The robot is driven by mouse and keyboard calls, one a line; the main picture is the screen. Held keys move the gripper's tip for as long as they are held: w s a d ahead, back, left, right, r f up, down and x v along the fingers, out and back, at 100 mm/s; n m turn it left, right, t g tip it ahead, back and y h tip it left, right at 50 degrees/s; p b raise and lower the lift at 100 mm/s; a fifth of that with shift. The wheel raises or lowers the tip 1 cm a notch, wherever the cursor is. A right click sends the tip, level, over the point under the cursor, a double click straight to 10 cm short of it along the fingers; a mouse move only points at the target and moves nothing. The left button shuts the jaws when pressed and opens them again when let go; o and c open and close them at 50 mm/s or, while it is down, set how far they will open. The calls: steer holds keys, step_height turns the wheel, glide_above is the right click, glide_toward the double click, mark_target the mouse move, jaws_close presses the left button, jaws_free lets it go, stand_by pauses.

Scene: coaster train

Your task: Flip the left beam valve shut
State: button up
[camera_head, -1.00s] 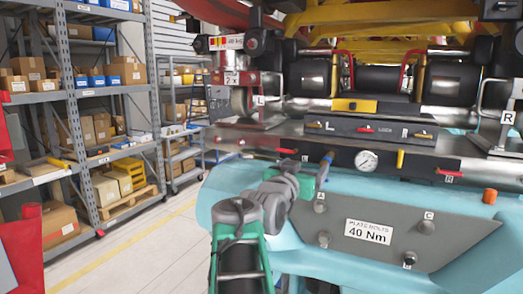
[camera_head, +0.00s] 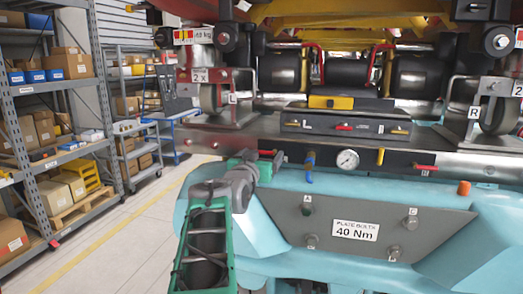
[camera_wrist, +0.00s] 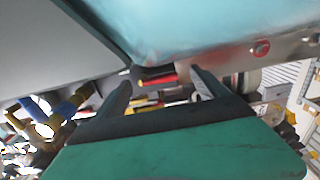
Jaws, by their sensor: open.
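The beam (camera_head: 330,142) crosses the view above the teal body. At its left a small red lever (camera_head: 267,152), likely the left beam valve, sticks out, level or nearly so. A red lever marked R (camera_head: 425,167) sits at the right. My gripper (camera_head: 262,163) is just below and beside the left lever and hides part of that area. In the wrist view my fingers (camera_wrist: 163,88) are apart. A red piece (camera_wrist: 169,75) shows beyond and between them; I cannot tell if it is the lever. Contact is not visible.
A blue-handled valve (camera_head: 310,165), a round gauge (camera_head: 347,160) and a yellow handle (camera_head: 381,156) sit right of my gripper. The teal body (camera_head: 285,255) and its grey bolt plate (camera_head: 278,207) lie below. Shelving (camera_head: 60,150) stands left, with clear floor between.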

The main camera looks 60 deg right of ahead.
steer(key=shift+c, duration=0.2)
steer(key=c, duration=1.3)
